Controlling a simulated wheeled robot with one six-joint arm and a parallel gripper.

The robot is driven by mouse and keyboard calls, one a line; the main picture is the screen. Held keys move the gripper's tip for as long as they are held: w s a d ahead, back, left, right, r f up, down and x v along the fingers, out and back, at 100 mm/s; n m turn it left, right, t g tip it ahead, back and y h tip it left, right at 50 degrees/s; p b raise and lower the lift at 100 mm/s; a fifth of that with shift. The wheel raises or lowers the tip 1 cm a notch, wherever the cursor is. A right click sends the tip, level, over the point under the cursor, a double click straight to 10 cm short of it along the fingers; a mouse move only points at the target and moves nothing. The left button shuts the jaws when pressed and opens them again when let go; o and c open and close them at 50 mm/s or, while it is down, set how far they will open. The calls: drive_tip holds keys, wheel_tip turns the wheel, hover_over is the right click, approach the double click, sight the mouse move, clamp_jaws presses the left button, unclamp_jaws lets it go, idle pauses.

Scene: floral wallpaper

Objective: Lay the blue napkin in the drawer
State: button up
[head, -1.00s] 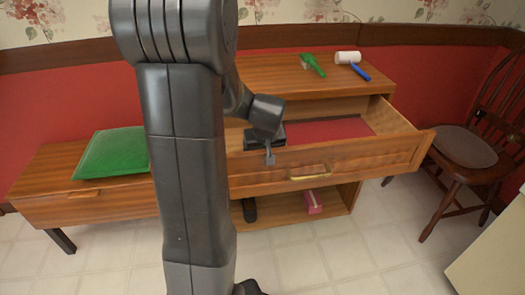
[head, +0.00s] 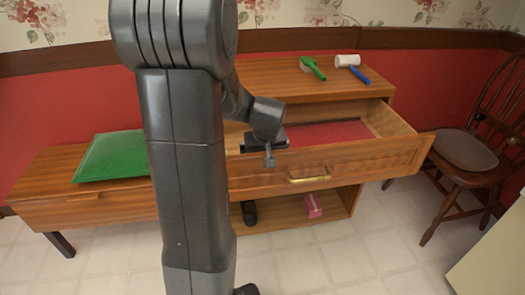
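The drawer (head: 345,164) is pulled open from the wooden cabinet, and its red bottom shows on the right side. My gripper (head: 268,160) is over the left part of the open drawer, pointing down, close to the front panel. My arm hides much of it, and I cannot tell whether its fingers are open or shut. I see no blue napkin in the head view. My arm hides the left end of the drawer.
A green brush-like tool (head: 313,68) and a white-headed tool with a blue handle (head: 353,69) lie on the cabinet top. A green cushion (head: 112,156) lies on the low bench (head: 100,204). A pink box (head: 313,206) sits on the lower shelf. A chair (head: 466,150) stands right.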

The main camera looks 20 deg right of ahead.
drive_tip(key=f, duration=0.1)
drive_tip(key=s+f, duration=0.1)
drive_tip(key=a+f, duration=0.1)
drive_tip(key=shift+s+f+g, duration=0.15)
drive_tip(key=shift+f+g, duration=0.1)
drive_tip(key=shift+g, duration=0.05)
drive_tip(key=shift+y, duration=0.3)
drive_tip(key=shift+w+d+r+p, duration=0.15)
drive_tip(key=shift+d+r+p, duration=0.05)
drive_tip(key=shift+r+p, duration=0.8)
drive_tip(key=shift+w+d+r+p, duration=0.15)
drive_tip(key=shift+r+p, duration=0.7)
drive_tip(key=shift+r, duration=0.15)
wheel_tip(320, 180, up, 10)
drive_tip(key=p, duration=0.7)
drive_tip(key=shift+f, duration=0.1)
wheel_tip(320, 180, down, 10)
drive_tip(key=b, duration=0.7)
